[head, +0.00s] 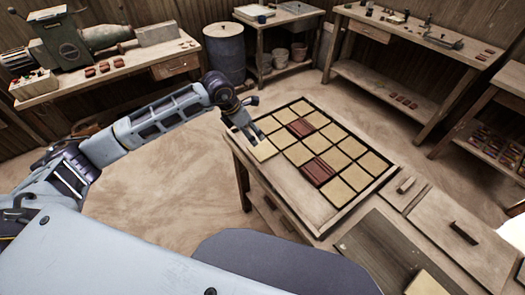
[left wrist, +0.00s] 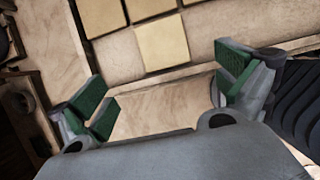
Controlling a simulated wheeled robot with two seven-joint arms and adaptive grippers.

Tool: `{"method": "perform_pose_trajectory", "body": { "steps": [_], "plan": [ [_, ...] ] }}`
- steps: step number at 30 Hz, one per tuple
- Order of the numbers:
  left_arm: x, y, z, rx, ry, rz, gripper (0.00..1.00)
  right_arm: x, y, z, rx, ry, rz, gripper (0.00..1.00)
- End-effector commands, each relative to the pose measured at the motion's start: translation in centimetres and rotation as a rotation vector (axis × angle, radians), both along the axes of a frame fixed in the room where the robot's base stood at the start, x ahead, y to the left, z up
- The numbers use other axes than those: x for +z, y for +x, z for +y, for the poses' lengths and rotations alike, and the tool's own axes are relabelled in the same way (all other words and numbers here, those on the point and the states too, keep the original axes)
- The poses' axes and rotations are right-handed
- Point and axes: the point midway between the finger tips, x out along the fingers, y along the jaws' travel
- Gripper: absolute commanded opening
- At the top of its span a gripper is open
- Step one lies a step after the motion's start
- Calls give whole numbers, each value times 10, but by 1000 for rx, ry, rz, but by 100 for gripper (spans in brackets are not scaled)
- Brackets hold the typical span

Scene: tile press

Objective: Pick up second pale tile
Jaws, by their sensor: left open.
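A pale tile (head: 264,151) lies flat on the work table, beside the near left edge of the dark-framed tile grid (head: 357,200). The grid holds several pale tiles and two dark red tiles. My left gripper (head: 248,136) is over the table's left edge, close to that tile, and partly hides it. In the left wrist view the gripper (left wrist: 165,90) is open with its green pads wide apart and nothing held. The pale tile (left wrist: 163,42) shows ahead of the fingers, not between them. Another pale tile (head: 425,286) lies at the bottom right. My right gripper is not in view.
A bench with a machine (head: 70,45) stands at the back left, beside a blue-grey barrel (head: 224,55). Shelved benches (head: 420,45) line the back right. Boards with dark handles (head: 463,232) lie right of the grid.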

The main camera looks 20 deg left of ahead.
Motion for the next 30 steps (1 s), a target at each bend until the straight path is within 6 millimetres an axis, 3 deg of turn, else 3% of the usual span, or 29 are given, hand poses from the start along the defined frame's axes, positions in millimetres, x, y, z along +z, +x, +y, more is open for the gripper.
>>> {"method": "perform_pose_trajectory", "body": {
  "steps": [13,30],
  "plan": [
    [-6,2,-2,1,-4,1,100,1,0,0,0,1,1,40],
    [-69,23,-19,2,-5,0,100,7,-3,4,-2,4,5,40]
  ]
}}
